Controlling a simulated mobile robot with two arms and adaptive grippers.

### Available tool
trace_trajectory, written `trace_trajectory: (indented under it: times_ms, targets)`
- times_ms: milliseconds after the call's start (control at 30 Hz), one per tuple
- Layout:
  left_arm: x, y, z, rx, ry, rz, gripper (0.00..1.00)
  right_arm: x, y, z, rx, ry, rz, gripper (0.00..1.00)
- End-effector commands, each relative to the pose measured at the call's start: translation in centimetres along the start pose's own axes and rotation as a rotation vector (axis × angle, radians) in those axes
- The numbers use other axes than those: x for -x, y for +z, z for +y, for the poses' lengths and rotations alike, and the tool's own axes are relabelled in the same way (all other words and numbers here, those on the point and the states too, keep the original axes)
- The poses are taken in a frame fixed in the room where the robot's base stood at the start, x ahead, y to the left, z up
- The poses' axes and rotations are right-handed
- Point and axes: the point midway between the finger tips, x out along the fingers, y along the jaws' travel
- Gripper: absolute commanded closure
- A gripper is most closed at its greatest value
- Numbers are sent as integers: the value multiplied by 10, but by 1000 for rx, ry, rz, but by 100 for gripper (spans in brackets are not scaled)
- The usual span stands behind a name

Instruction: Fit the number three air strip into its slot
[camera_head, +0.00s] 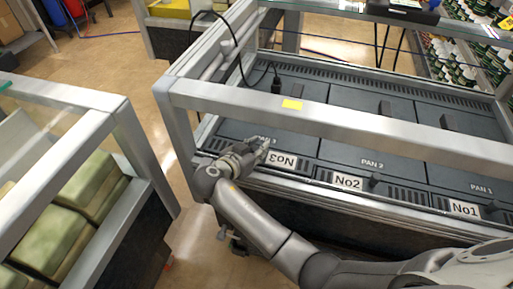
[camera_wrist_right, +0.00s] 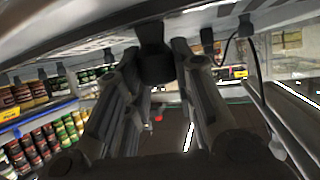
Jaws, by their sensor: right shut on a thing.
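The number three air strip, with its white No3 label (camera_head: 283,161), lies along the front edge of the freezer-like case, left of the strip labelled No2 (camera_head: 347,183). Its lettering looks turned compared with the other labels. My right gripper (camera_head: 262,150) is at its left part, in front of the dark panel marked PAN 3. In the right wrist view, my right gripper's fingers (camera_wrist_right: 155,85) close on the strip's black knob (camera_wrist_right: 154,62). The fingers hide part of the strip, and I cannot tell whether it is fully seated. My left gripper is out of view.
The strip labelled No1 (camera_head: 464,208) lies at the right. A metal rail (camera_head: 330,122) with a yellow tag crosses above the panels. A black cable (camera_head: 243,65) hangs at the back left. Another case (camera_head: 85,100) stands left, with a floor gap between.

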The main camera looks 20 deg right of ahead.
Motion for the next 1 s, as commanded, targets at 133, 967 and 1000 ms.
trace_trajectory:
  times_ms: [133,967,1000]
  targets:
    - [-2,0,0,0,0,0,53,0,0,0,-2,-1,4,100]
    - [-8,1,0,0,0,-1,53,1,0,0,-1,-1,9,100]
    - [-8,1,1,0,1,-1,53,1,0,0,-1,-1,9,100]
